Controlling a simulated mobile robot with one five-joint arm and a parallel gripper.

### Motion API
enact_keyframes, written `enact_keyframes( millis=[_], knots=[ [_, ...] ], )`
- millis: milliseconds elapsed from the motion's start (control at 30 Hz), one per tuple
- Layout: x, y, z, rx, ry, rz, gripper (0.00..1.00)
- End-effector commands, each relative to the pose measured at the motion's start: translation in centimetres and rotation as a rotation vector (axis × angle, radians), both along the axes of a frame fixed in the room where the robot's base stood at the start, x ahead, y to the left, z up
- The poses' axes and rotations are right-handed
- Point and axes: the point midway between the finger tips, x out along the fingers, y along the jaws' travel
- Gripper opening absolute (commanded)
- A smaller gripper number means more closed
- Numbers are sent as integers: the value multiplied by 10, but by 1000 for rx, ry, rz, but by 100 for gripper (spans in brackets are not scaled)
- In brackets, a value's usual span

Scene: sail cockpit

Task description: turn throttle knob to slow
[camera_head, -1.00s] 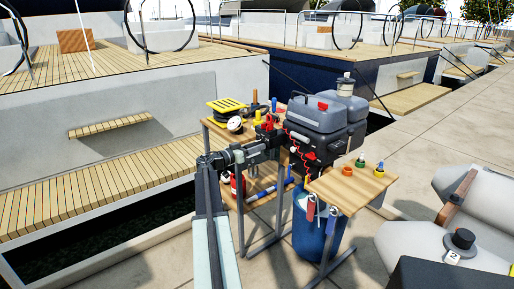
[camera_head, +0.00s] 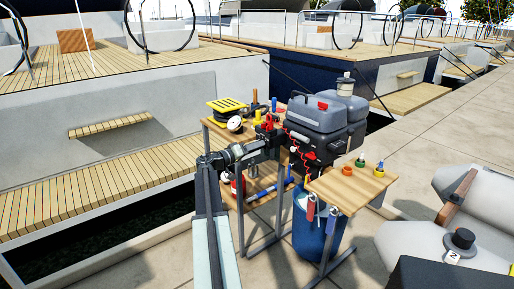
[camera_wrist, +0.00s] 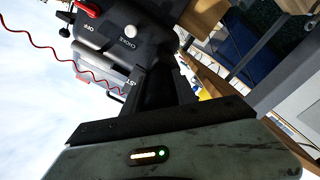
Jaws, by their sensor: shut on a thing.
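The grey outboard motor (camera_head: 328,115) stands behind the wooden stand in the head view. In the wrist view its dark front panel (camera_wrist: 110,58) shows tilted, with "CHOKE" and "OFF" labels and part of a label ending in "ST". My gripper (camera_wrist: 158,72) is up against this panel, with its fingers closed around the dark throttle knob (camera_wrist: 152,88). The fingers hide much of the knob, and I cannot read its pointer or any slow mark. In the head view my gripper (camera_head: 274,145) reaches the motor's left front side, where the knob is too small to tell.
A coiled red cord (camera_wrist: 62,52) hangs by the panel. A wooden side shelf (camera_head: 340,190) holds several small coloured items. A yellow reel (camera_head: 227,106) sits at the left, and a blue bin (camera_head: 313,235) stands below.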

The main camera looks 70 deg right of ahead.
Motion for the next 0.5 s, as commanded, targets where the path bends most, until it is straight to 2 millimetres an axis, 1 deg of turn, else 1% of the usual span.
enact_keyframes(
  millis=[33,433,467,500],
  knots=[
    [-1,3,-2,6,-1,-6,0],
    [-1,3,-2,8,4,-6,0],
    [-1,3,-2,8,4,-6,42],
    [-1,2,-1,8,4,-6,54]
  ],
)
